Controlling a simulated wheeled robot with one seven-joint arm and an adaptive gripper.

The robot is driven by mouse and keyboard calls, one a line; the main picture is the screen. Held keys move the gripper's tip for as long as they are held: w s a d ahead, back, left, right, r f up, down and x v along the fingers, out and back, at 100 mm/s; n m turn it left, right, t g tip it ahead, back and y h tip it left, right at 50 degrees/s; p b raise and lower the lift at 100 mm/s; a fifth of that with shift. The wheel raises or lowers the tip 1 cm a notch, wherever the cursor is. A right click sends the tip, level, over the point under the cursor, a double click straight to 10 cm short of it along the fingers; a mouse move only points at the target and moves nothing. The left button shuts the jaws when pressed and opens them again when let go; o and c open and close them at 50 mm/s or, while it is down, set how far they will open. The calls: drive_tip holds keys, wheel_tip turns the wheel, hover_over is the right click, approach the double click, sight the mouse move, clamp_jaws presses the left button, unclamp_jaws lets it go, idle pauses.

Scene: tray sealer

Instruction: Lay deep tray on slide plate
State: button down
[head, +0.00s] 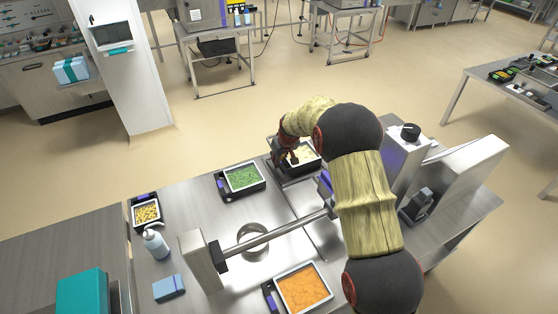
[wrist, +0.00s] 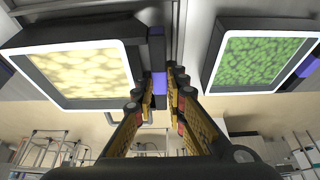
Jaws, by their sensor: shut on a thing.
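The held tray is black with a white rim and pale yellow food; in the head view the tray (head: 310,168) is at the table's far edge, partly hidden by my arm. My gripper (head: 287,157) is shut on its purple-marked side tab. In the wrist view my gripper (wrist: 161,92) pinches that tab, with the tray (wrist: 62,104) at the left. A steel plate (head: 298,181), seemingly the slide plate, shows under and beside the tray. Whether the tray rests on it or hangs just above, I cannot tell.
A green-filled tray (head: 225,192) stands left of the held one. An orange-filled tray (head: 277,299) is at the front, a small yellow-filled one (head: 134,221) at the left. A steel bar (head: 270,236) crosses the table. The sealer housing (head: 455,178) stands right.

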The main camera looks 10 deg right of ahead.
drive_tip(key=shift+r, duration=0.2)
idle(0.6)
drive_tip(key=c, duration=1.8)
unclamp_jaws()
drive_tip(key=shift+f, duration=0.1)
drive_tip(key=shift+o, duration=0.3)
drive_tip(key=shift+s+f, duration=0.1)
drive_tip(key=c, duration=0.3)
drive_tip(key=shift+r+p, duration=2)
drive_tip(key=shift+r, duration=1.6)
